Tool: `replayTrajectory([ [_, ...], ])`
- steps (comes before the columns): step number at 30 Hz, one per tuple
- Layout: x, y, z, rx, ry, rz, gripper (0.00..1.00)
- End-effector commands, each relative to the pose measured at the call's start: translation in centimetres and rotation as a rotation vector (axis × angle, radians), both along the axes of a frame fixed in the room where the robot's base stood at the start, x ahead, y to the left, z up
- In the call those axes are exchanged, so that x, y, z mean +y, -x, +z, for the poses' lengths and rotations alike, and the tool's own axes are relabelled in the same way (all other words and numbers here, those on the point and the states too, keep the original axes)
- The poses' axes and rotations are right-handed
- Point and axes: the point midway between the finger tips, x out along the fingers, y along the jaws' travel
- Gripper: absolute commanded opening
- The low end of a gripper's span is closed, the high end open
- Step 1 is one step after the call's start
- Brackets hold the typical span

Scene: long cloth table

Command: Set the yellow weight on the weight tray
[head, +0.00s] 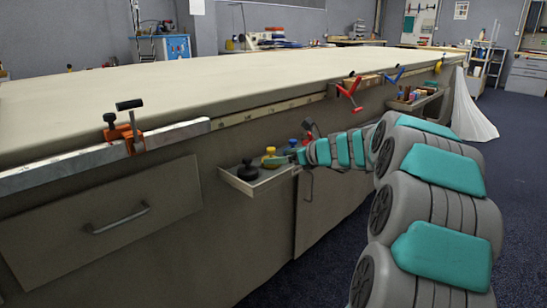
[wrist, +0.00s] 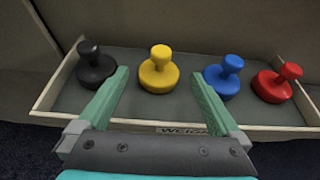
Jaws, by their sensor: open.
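The yellow weight (wrist: 158,76) stands upright on the floor of the weight tray (wrist: 98,118), between the black weight (wrist: 95,66) and the blue weight (wrist: 223,79). My gripper (wrist: 160,76) is open, with one finger on each side of the yellow weight in the wrist view. Gaps show between the fingers and the weight. In the head view my gripper (head: 281,159) is at the tray (head: 256,184), and the yellow weight (head: 269,151) shows just behind it. The tray's front label is partly hidden by my right finger.
A red weight (wrist: 273,84) stands at the tray's right end, close to the blue one. In the head view the tray hangs on the side of the long table (head: 190,85). An orange clamp (head: 125,132) and a red clamp (head: 348,93) sit along the table's edge.

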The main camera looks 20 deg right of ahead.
Motion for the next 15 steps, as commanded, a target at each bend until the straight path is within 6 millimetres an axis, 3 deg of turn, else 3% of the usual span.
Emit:
replayTrajectory([
  [6,-1.4,3.8,1.8,-0.001,0.0,0.0,1.0],
  [15,-2.2,6.2,2.7,0.0,0.0,-0.001,1.0],
])
